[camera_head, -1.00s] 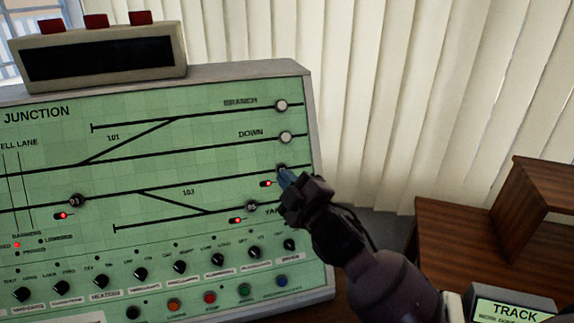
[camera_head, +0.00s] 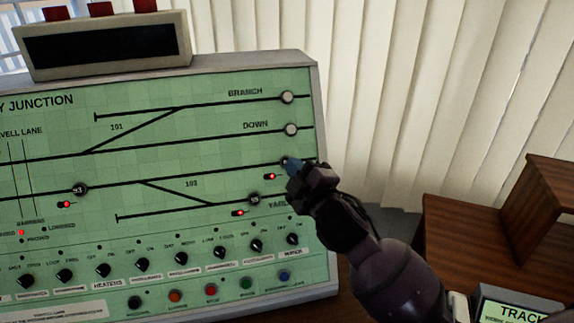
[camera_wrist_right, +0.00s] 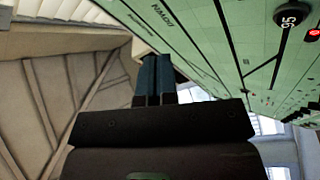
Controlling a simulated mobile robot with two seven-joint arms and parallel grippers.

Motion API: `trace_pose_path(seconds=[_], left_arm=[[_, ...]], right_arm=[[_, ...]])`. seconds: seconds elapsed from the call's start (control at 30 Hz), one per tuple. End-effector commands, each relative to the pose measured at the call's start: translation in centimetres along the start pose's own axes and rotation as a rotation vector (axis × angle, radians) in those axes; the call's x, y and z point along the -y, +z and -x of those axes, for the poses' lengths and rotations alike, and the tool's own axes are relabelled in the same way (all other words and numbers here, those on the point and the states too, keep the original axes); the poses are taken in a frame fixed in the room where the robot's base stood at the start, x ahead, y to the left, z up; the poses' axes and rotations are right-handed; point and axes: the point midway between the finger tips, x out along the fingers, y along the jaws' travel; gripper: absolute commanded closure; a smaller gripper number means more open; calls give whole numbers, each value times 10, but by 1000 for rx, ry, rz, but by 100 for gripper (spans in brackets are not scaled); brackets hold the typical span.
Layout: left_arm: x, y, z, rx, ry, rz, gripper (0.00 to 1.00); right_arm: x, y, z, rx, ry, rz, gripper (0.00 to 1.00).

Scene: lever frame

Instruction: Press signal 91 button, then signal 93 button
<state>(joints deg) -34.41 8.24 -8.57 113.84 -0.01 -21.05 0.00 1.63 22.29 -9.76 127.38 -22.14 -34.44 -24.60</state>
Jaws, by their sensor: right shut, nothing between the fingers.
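The green signal panel (camera_head: 140,150) stands upright and fills the left of the head view. My right gripper (camera_head: 291,166) is shut and empty. Its blue fingertips are at the dark button at the right end of the third track line. They cover most of that button and its number, and I cannot tell whether they touch it. The button marked 93 (camera_head: 79,189) is on the same line further left. My left gripper is out of view.
Red lamps are lit beside the covered button (camera_head: 270,176), below button 93 (camera_head: 66,204) and near button 95 (camera_head: 254,199). Rows of knobs (camera_head: 181,258) line the lower panel. A wooden shelf unit (camera_head: 480,240) stands at right. Blinds (camera_head: 430,90) hang behind.

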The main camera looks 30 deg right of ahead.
Motion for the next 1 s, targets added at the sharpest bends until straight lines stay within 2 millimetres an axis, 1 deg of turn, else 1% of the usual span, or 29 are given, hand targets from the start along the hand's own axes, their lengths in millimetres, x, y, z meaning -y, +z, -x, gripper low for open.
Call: trace_pose_path(seconds=[0.03, 0.4, 0.53, 0.7, 1.0], left_arm=[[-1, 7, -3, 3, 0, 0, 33], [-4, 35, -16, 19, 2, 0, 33], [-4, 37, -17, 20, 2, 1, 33], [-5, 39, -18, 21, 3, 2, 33], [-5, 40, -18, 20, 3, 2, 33]], right_arm=[[5, 4, -5, 0, 1, 1, 100], [25, 23, -40, 1, -3, 1, 100], [28, 27, -50, 0, -1, 1, 100], [31, 31, -57, 1, 0, 0, 100], [32, 32, -59, 0, 1, 0, 100]])
